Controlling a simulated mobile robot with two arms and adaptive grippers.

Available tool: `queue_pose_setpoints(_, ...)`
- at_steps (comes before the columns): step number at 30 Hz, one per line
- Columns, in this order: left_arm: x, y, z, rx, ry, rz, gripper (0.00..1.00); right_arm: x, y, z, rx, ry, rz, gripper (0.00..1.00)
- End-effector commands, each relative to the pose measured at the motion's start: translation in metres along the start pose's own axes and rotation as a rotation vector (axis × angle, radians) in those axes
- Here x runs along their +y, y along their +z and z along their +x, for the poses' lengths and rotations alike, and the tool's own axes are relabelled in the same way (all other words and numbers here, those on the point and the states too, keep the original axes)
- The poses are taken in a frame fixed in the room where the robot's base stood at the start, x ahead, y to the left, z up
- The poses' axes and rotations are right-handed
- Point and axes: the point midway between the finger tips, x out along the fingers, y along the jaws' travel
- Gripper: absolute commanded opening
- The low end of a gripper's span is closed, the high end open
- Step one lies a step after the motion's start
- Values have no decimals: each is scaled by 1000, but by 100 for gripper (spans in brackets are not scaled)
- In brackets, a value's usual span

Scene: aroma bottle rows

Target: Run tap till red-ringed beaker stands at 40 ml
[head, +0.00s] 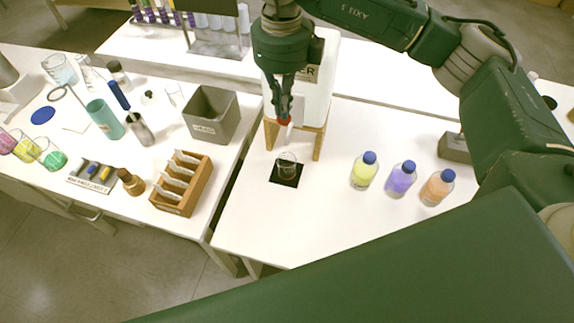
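A small clear glass beaker (287,163) stands upright on a black square mat (284,181), with a faint reddish tint low on it. Its liquid level and marks are too small to read. Above it is a white water tank (317,100) on a wooden stand (319,142), its label partly hidden by my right arm. A red tap handle (284,121) sits at the tank's front, with a pale spout below. My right gripper (284,112) points down at the handle, fingers close together; whether they grip it is unclear. My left gripper is out of view.
Yellow (364,172), purple (400,181) and orange (436,189) bottles with blue caps stand to the right. The left table holds a grey bin (212,115), a wooden rack (181,184) and glassware. The table in front of the mat is clear.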

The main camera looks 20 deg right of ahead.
Motion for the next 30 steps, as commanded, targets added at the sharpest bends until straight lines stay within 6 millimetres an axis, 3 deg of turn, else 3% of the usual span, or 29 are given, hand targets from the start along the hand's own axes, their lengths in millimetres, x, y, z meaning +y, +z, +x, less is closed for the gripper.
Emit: queue_pose_setpoints(30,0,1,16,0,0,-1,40,0,0,18,0,-1,1,0)
